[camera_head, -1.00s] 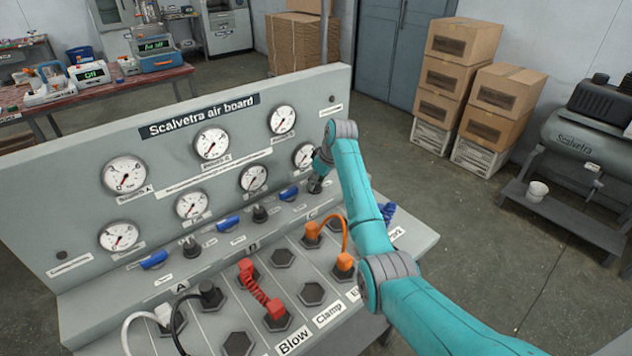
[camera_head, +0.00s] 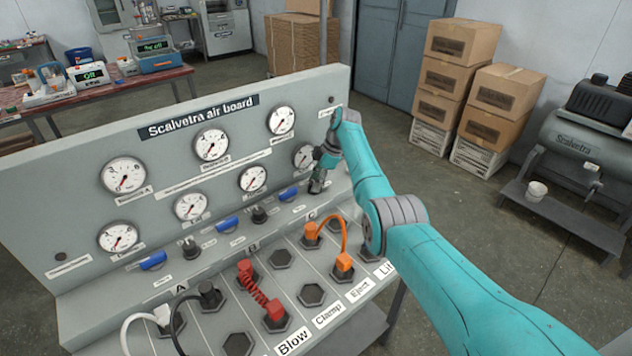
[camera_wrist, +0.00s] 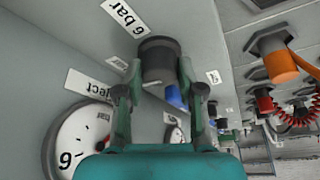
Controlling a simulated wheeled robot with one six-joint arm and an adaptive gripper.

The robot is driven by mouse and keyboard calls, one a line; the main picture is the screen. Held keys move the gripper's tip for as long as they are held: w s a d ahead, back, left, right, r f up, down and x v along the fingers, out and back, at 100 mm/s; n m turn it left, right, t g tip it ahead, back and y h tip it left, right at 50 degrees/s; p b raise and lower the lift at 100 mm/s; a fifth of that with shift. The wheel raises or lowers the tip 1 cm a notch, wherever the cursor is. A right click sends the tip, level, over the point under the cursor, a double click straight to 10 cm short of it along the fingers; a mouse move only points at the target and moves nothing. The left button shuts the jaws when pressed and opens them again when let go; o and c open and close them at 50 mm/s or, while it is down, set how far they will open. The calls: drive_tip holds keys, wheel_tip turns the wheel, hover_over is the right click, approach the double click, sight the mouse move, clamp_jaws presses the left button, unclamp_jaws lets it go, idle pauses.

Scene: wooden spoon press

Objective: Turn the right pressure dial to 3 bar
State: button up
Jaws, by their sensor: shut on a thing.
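The right pressure dial is a dark round knob (camera_wrist: 158,58) in the wrist view, beside a "6 bar" label (camera_wrist: 124,17). My gripper (camera_wrist: 160,72) has a finger on each side of this knob and is shut on it. In the head view my gripper (camera_head: 317,182) is at the right end of the board's ledge and hides the knob. The right lower gauge (camera_head: 304,156) is partly covered by my arm. A gauge (camera_wrist: 84,142) also shows at the lower left of the wrist view, cut by my gripper. Its needle is hard to read.
Other dark knobs (camera_head: 259,214) and blue valve handles (camera_head: 228,224) line the ledge to the left. Orange (camera_head: 343,262) and red (camera_head: 274,313) hose plugs sit in the sloped panel in front. Open floor lies right of the board.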

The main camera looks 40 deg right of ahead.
drive_tip(key=shift+n, duration=0.5)
idle(0.4)
drive_tip(key=o, duration=1.1)
drive_tip(key=shift+o, duration=0.2)
drive_tip(key=v, duration=1.2)
drive_tip(key=shift+w+d+g, duration=0.15)
drive_tip(key=shift+w+g, duration=0.1)
drive_tip(key=shift+g, duration=0.05)
